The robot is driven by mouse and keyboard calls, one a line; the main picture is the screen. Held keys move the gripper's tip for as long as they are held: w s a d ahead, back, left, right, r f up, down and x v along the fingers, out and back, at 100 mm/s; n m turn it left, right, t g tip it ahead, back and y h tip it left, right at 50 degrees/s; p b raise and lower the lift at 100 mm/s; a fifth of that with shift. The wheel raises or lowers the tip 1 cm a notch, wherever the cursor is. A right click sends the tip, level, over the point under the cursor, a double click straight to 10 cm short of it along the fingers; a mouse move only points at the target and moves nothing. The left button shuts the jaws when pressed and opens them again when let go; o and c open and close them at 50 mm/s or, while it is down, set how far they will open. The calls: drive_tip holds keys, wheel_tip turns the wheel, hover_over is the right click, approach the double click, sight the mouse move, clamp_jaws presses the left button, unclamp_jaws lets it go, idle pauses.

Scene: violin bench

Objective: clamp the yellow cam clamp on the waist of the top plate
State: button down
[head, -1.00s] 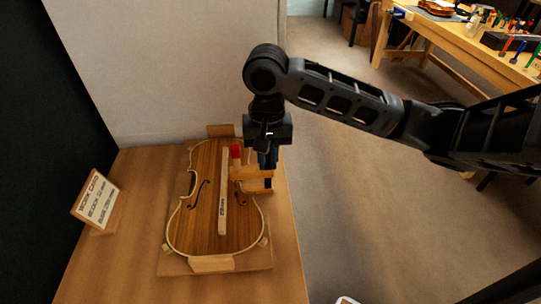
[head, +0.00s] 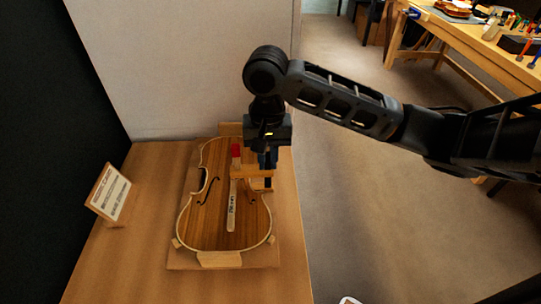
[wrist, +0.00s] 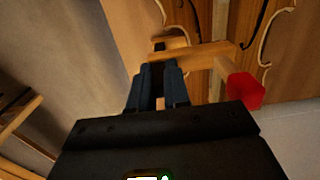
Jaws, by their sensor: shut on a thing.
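The top plate (head: 215,225), a violin-shaped wooden plate with f-holes, lies in a wooden cradle (head: 185,259) on the bench. My gripper (head: 267,166) is shut on a tan wooden clamp (head: 250,172) with a red end (head: 236,151). In the wrist view the blue fingers of my gripper (wrist: 158,72) close on the clamp's wooden bar (wrist: 195,57); its red end (wrist: 243,90) points right. The clamp is over the plate's right side near the waist and f-hole. I cannot tell whether it touches the plate.
A pale lettered bar (head: 232,212) lies along the plate's middle, its upper part hidden by the clamp. A sign card (head: 108,192) stands on the bench (head: 130,260) at left. A wall (head: 185,70) is behind. Another bench (head: 455,38) with tools stands far right.

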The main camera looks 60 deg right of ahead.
drive_tip(key=shift+w+a, duration=0.25)
drive_tip(key=shift+w, duration=0.05)
drive_tip(key=c, duration=1)
unclamp_jaws()
wheel_tip(320, 180, up, 8)
drive_tip(key=shift+w+d+f+p, duration=0.1)
drive_tip(key=shift+p, duration=0.35)
